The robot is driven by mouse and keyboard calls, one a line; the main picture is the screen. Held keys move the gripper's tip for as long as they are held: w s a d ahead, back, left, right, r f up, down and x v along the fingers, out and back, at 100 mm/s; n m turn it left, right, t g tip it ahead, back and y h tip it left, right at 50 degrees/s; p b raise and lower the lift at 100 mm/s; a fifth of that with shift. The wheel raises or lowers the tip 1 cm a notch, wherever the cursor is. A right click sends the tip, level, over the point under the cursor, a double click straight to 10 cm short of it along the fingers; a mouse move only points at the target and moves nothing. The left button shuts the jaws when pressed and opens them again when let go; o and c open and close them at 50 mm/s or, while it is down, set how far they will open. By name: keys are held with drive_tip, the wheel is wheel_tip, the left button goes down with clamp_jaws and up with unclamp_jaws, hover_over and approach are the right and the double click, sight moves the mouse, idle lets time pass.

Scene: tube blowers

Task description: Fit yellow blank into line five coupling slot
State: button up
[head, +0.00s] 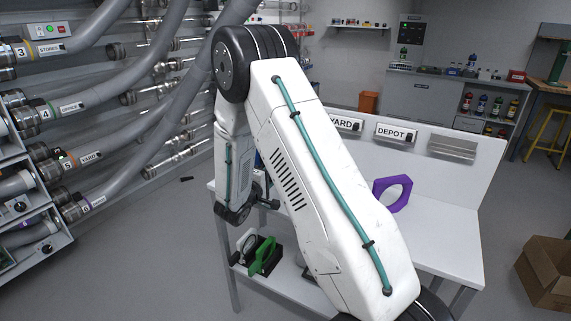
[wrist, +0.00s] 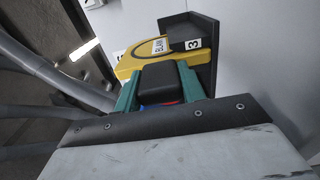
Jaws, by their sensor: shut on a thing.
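In the wrist view my gripper (wrist: 158,85) has its two green fingers shut on the black grip of the yellow blank (wrist: 128,67). The blank is a flat yellow piece with a "BLANK" label. Its far side lies against a dark bracket (wrist: 205,32) with a "3" tag; I cannot tell whether it still sits in it.
Neighbouring couplings for line four (head: 25,120) and line six (head: 73,211) are close to line five. The white bench (head: 445,235) carries a purple hexagonal ring (head: 392,193) and "YARD" and "DEPOT" signs. A cardboard box (head: 548,272) stands at right. Floor between rack and bench is mostly clear.

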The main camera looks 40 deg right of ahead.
drive_tip(key=shift+r, duration=0.65)
idle(0.3)
drive_tip(key=shift+a, duration=0.15)
drive_tip(key=shift+v, duration=1.4)
drive_tip(key=shift+v, duration=4)
drive_tip(key=shift+v, duration=2.95)
